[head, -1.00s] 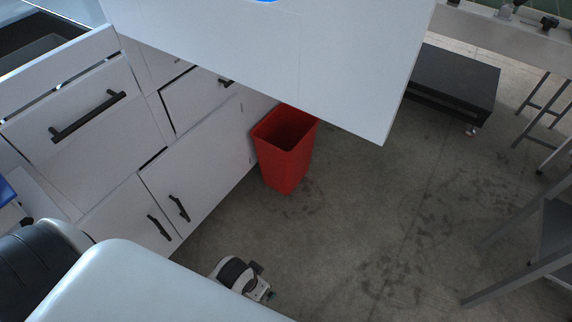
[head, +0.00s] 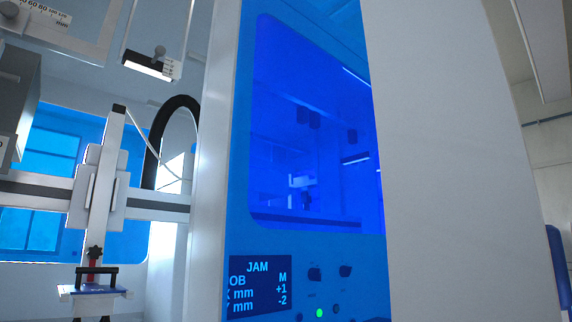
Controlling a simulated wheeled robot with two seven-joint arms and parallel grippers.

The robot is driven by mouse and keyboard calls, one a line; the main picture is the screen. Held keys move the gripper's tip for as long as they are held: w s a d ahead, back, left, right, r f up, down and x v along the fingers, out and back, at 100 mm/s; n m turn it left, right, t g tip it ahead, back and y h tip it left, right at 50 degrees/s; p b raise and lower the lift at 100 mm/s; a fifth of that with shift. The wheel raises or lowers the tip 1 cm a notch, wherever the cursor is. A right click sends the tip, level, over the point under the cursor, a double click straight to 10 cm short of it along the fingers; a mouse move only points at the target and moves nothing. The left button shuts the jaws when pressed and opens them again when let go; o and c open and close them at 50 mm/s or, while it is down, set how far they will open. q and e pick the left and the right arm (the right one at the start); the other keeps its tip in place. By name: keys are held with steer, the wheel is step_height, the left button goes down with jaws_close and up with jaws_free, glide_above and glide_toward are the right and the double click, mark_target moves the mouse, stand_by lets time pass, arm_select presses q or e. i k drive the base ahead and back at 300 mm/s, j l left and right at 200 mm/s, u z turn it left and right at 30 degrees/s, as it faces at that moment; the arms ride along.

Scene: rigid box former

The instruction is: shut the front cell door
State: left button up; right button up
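A tall blue-tinted panel (head: 240,110) with a pale upright edge post (head: 212,150) stands close in the middle of the head view. It looks like the front cell door, though I cannot be sure. A darker blue window shows in it, with dim machine parts behind. Left of the post, the cell interior shows without tint, so that side is uncovered. No handle or hinge can be made out. Neither of my grippers is in view.
Inside the cell are a horizontal rail (head: 40,190), an upright carriage (head: 98,190) and a black-handled plate (head: 95,290). A screen (head: 260,287) reads "JAM", with knobs and a green light beside it. A large white surface (head: 450,150) fills the right.

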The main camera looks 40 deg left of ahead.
mark_target(360, 160)
steer(key=i+l+u, duration=0.2)
steer(key=u, duration=0.25)
steer(key=i+l+u, duration=0.2)
steer(key=u, duration=0.25)
steer(key=i+l+u, duration=0.1)
steer(key=l+u, duration=0.35)
steer(key=i+l+u, duration=0.1)
steer(key=l+u, duration=0.15)
steer(key=u, duration=0.15)
steer(key=l+u, duration=0.7)
steer(key=u, duration=0.2)
steer(key=k+l+u, duration=0.1)
steer(key=l+u, duration=0.35)
steer(key=k+j, duration=0.15)
steer(key=j, duration=0.2)
steer(key=k+j, duration=0.15)
steer(key=j, duration=0.2)
steer(key=k+j, duration=0.1)
steer(key=j, duration=0.25)
steer(key=k+j, duration=0.1)
steer(key=k, duration=0.25)
steer(key=k+j, duration=0.15)
steer(key=k, duration=0.2)
